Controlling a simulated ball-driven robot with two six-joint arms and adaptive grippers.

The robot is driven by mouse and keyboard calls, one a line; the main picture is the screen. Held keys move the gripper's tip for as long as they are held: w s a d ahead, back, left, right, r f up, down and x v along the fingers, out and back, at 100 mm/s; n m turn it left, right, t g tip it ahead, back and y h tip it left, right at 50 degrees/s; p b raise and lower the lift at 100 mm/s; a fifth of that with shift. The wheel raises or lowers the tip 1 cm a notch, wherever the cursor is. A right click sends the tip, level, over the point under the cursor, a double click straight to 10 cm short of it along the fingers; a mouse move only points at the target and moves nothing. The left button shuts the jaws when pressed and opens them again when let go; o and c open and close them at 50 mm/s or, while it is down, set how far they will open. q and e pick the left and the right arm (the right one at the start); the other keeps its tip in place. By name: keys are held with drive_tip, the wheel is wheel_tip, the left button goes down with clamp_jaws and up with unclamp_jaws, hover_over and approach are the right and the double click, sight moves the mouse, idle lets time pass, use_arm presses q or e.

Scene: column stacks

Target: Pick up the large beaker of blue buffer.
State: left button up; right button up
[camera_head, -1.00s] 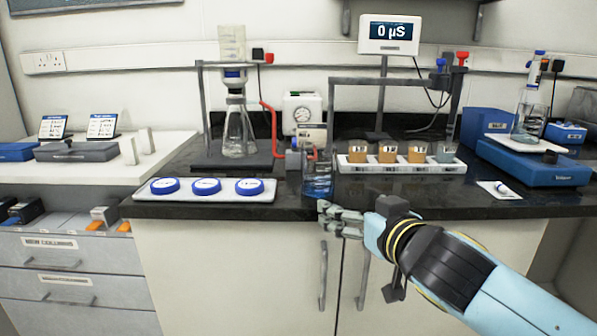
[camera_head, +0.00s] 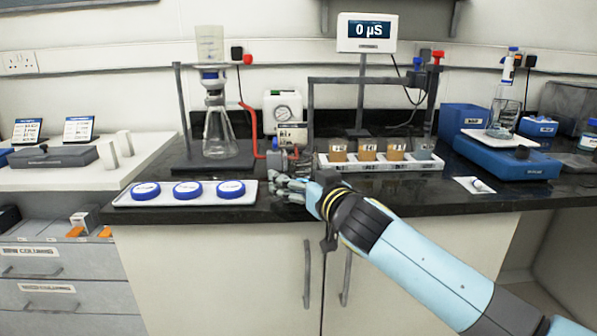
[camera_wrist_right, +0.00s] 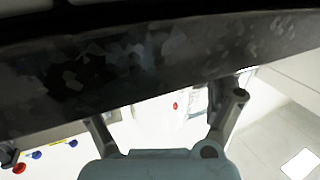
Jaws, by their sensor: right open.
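My right gripper (camera_head: 293,186) is at the front edge of the black counter, beside the pump with red tubing (camera_head: 277,158). The clear beaker with blue liquid stood here in the earlier head view; now my gripper hides nearly all of it, so I cannot tell whether they touch. In the right wrist view the two fingers of my right gripper (camera_wrist_right: 170,118) are spread apart, with a pale, washed-out area between them. I cannot make out the beaker there. My left gripper is not in view.
A white tray with several blue-lidded dishes (camera_head: 187,189) lies left of my gripper. A flask (camera_head: 218,131) stands behind, and a blue balance (camera_head: 508,160) holds glassware at right. Bare counter (camera_head: 420,190) lies in front of the rack.

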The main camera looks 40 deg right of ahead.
drive_tip(key=shift+w+d, duration=0.15)
drive_tip(key=shift+w, duration=0.6)
drive_tip(key=c, duration=1.4)
